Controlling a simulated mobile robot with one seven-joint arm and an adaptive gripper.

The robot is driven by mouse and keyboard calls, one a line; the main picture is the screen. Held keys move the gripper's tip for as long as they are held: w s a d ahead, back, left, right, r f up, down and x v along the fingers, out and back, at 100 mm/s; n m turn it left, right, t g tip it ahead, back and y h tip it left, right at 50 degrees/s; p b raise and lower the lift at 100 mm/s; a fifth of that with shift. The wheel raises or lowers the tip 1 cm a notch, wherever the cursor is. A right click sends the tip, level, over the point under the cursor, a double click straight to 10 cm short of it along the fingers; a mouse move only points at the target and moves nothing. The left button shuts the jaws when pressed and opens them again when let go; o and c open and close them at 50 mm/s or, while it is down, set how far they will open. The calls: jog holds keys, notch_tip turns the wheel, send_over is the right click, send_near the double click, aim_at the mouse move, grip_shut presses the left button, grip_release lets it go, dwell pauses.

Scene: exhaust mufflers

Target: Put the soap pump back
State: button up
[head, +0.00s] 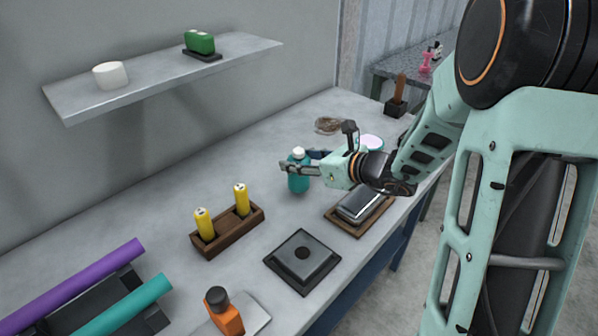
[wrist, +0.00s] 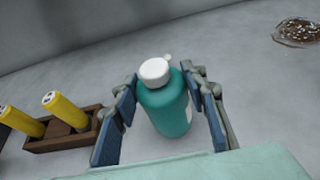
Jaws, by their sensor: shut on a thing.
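The soap pump appears as a teal bottle with a white top (head: 298,181). It stands upright over the grey workbench, and the wrist view shows it (wrist: 165,108) between my fingers, with a small white nub beside its cap. My gripper (head: 300,170) reaches in from the right and is shut on the bottle's body, one blue-padded finger on each side in the wrist view (wrist: 166,112). I cannot tell whether the bottle's base touches the bench.
A wooden holder with two yellow cylinders (head: 229,236), a black square base with a round recess (head: 302,262) and a wooden tray with a grey block (head: 359,206) are nearby. A wall shelf (head: 150,82) overhangs the back left.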

jog(key=shift+f+b, duration=0.35)
jog(key=shift+f, duration=0.55)
jog(key=shift+f, duration=0.2)
jog(key=o, duration=1.4)
jog(key=shift+c, duration=0.2)
jog(key=shift+r, duration=0.2)
jog(key=p+v, duration=0.1)
jog(key=v, duration=1.1)
jog(key=shift+d+f, duration=0.1)
jog(key=shift+f, duration=0.05)
